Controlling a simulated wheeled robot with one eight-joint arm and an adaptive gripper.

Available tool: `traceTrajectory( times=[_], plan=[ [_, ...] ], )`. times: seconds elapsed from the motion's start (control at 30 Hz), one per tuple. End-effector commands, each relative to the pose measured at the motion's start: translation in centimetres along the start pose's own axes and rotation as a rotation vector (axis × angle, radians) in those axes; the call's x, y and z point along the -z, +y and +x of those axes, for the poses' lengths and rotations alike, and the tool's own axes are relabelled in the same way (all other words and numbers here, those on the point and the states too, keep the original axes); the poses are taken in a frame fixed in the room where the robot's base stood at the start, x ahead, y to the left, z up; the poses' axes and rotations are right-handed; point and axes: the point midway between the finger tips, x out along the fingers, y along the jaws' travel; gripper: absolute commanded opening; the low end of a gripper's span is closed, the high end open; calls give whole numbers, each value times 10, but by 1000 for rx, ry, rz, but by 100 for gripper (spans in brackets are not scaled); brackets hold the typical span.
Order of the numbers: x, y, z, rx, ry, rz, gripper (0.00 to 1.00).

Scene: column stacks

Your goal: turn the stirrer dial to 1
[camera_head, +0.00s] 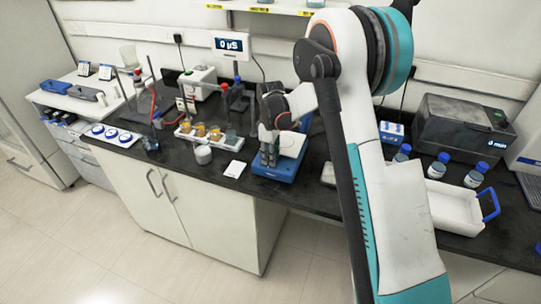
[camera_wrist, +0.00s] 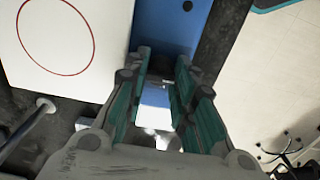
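The stirrer (camera_head: 285,160) is a blue device with a white top plate on the black bench, partly hidden by my arm. My gripper (camera_head: 268,150) points down over its blue front part. In the wrist view the white plate (camera_wrist: 60,60) with a red ring lies at upper left. The stirrer's blue panel (camera_wrist: 165,30) runs beside it and passes between my gripper's fingers (camera_wrist: 162,65). The fingers stand apart, with a pale patch showing in the gap. I cannot make out the dial or its setting; a small dark round spot (camera_wrist: 187,6) shows on the panel.
Left of the stirrer are a white card (camera_head: 234,169), a white jar (camera_head: 203,154) and a rack of beakers (camera_head: 200,131). To the right, beyond my arm, are a white tray (camera_head: 455,205) and blue-capped bottles (camera_head: 437,166). The bench's front edge is close to the stirrer.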

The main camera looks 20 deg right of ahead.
Motion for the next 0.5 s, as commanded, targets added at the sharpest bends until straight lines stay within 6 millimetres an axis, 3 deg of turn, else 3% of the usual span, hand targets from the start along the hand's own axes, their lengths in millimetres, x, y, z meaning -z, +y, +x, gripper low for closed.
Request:
traceTrajectory(
  times=[0.5],
  plan=[
    [0,0,1,-1,1,143,0]
  ],
)
